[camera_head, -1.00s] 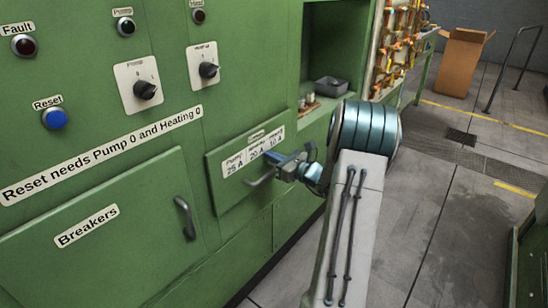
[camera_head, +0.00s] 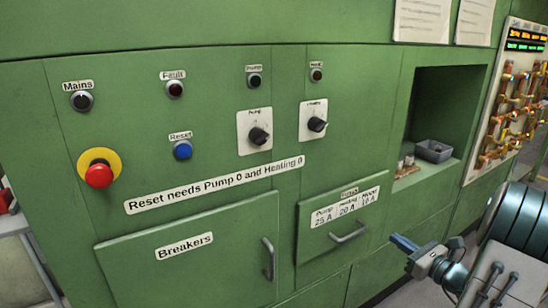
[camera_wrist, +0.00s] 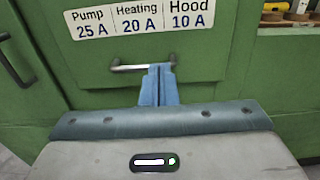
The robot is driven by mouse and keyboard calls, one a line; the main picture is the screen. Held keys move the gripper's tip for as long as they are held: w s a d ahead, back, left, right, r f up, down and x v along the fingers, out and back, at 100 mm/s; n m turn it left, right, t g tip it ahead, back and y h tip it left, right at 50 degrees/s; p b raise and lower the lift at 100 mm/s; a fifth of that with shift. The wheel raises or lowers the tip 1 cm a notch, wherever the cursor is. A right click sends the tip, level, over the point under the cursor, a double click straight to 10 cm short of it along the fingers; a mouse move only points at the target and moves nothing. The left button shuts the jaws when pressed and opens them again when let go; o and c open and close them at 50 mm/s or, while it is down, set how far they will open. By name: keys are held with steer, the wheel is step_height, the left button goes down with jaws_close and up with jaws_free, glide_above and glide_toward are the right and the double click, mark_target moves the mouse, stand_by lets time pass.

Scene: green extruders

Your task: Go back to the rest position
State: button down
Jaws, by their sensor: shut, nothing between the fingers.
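My gripper (camera_head: 394,240) is at the lower right in the head view, its blue fingers shut and empty. It is in front of the green cabinet, to the right of the fuse drawer (camera_head: 318,218). In the wrist view the shut fingers (camera_wrist: 159,70) point at the drawer's bar handle (camera_wrist: 130,67), overlapping its right end in the picture. I cannot tell from this view how far apart they are. The drawer looks shut, with a label for Pump 25 A, Heating 20 A and Hood 10 A.
The Breakers door (camera_head: 190,262) is shut, left of the drawer. Above are a red emergency button (camera_head: 99,175), a blue Reset button (camera_head: 182,150) and two black knobs (camera_head: 259,136) (camera_head: 317,124). A niche at right holds a grey tray (camera_head: 433,151). A board with orange parts (camera_head: 508,110) stands far right.

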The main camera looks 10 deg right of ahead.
steer(key=s+a+r+n+g+y+p, duration=0.1)
steer(key=s+a+r+n+g+p, duration=0.15)
steer(key=a+n+g, duration=0.4)
steer(key=s+a+r+n+g+y+p, duration=0.1)
steer(key=a+r+n+p, duration=0.2)
steer(key=a, duration=0.7)
steer(key=s+a+r+n+g+y+p, duration=0.2)
steer(key=a+r+n+g, duration=0.25)
steer(key=a, duration=0.35)
steer(key=s+a+r+n+g+h+p, duration=0.2)
steer(key=s+a+r+n+h+p, duration=0.3)
steer(key=s+n, duration=0.8)
step_height(320, 180, up, 5)
steer(key=n+h+p, duration=0.3)
steer(key=n+h, duration=0.1)
steer(key=h, duration=0.1)
steer(key=shift+n, duration=0.3)
steer(key=shift+s, duration=0.1)
